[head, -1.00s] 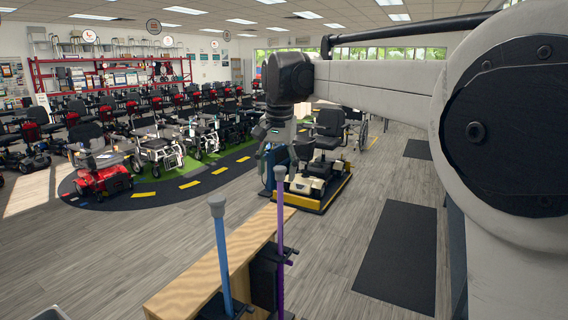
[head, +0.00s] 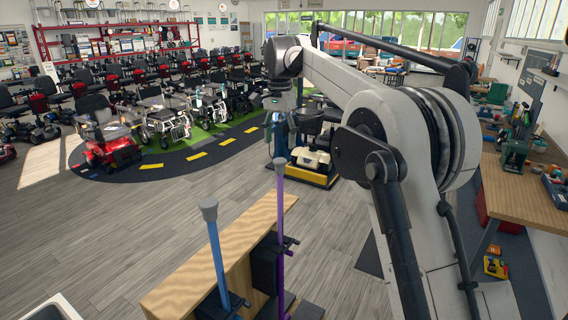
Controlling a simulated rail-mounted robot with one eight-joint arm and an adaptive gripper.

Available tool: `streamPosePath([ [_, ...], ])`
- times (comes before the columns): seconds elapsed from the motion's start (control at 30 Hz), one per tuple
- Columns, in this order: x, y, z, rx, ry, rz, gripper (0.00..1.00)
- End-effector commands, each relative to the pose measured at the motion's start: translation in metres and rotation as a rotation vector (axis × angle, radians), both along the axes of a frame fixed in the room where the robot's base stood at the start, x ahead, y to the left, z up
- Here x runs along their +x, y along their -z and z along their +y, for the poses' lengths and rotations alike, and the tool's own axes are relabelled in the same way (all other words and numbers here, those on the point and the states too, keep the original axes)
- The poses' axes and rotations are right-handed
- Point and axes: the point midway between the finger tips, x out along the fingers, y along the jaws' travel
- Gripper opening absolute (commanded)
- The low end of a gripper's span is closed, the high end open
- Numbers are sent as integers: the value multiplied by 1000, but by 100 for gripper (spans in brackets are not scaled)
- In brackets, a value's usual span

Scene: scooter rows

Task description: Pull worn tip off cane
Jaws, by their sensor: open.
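Two canes stand upright, tips up, beside a wooden board. The purple cane (head: 280,215) has a small grey rubber tip (head: 279,164) at its top. The blue cane (head: 217,255) to its left has a larger grey tip (head: 208,204). My gripper (head: 280,146) points down just above the purple cane's tip in the picture, and is open and empty. Its fingers are small and dark against the scooters behind, so the exact gap to the tip is hard to tell. Wear on either tip is too small to see.
The wooden board (head: 205,262) and black holders (head: 265,262) stand beside the canes. A scooter on a yellow-edged platform (head: 312,172) is behind. A workbench with tools (head: 525,185) stands at the right. Open grey floor (head: 110,235) lies to the left.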

Motion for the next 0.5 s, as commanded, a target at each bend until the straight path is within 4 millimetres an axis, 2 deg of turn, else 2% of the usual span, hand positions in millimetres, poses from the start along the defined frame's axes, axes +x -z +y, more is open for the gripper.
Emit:
streamPosePath([
  [0.3, 0, 1, 0, 0, 0, 0, 55],
  [0.5, 0, 12, 0, 0, 0, 0, 55],
])
